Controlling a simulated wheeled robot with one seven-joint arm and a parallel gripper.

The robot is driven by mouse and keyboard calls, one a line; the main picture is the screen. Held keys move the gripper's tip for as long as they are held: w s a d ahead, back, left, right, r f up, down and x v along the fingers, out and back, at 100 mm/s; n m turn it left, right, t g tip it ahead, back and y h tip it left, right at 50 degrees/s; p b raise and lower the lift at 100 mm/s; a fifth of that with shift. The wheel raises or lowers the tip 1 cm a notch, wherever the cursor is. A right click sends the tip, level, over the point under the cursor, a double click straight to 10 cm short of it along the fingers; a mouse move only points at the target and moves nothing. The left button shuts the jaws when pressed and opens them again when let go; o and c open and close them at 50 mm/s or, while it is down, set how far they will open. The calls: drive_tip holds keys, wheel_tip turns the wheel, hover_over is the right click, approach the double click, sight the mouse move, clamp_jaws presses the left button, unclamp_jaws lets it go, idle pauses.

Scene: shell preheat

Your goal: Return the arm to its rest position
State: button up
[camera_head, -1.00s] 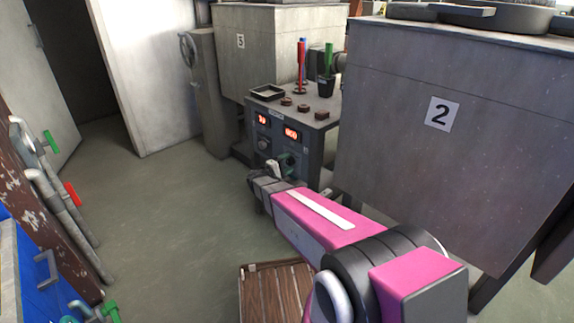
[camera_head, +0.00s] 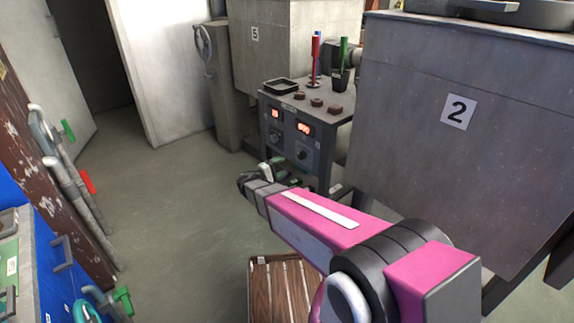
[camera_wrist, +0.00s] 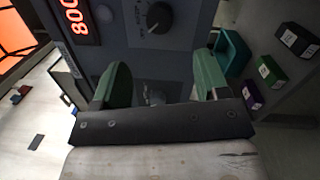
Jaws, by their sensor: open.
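My gripper (camera_wrist: 162,90) shows in the wrist view with two green fingers set wide apart and nothing between them. It faces the grey front of the control cabinet, below a dark knob (camera_wrist: 158,17). In the head view my pink arm reaches forward from the lower right, and its gripper end is in front of the control cabinet (camera_head: 318,150), low and to the left of it. The fingers are small and partly hidden there by the wrist. I cannot tell the exact gap to the cabinet.
A grey tank marked 2 (camera_head: 420,150) stands close on the right. A wooden slatted crate (camera_head: 262,290) is under my arm. Pipes with green and red handles (camera_head: 75,185) and a blue cabinet (camera_head: 50,235) line the left. The floor (camera_head: 180,220) between is clear.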

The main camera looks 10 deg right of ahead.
drive_tip(key=shift+s+a, duration=0.15)
drive_tip(key=shift+a, duration=0.15)
drive_tip(key=s+d+f+m+g+y, duration=0.1)
drive_tip(key=s+d+m+g+y, duration=0.2)
drive_tip(key=s+d+g, duration=0.4)
drive_tip(key=s+d+m+g+y, duration=0.1)
drive_tip(key=s+m+y, duration=0.1)
drive_tip(key=s+y, duration=0.4)
drive_tip(key=s+d+r+m+g+y, duration=0.1)
drive_tip(key=s+m+y, duration=0.2)
drive_tip(key=s+y, duration=0.4)
drive_tip(key=shift+d+y, duration=0.3)
drive_tip(key=shift+s, duration=0.1)
drive_tip(key=c, duration=0.4)
drive_tip(key=shift+s, duration=0.1)
drive_tip(key=shift+c, duration=0.2)
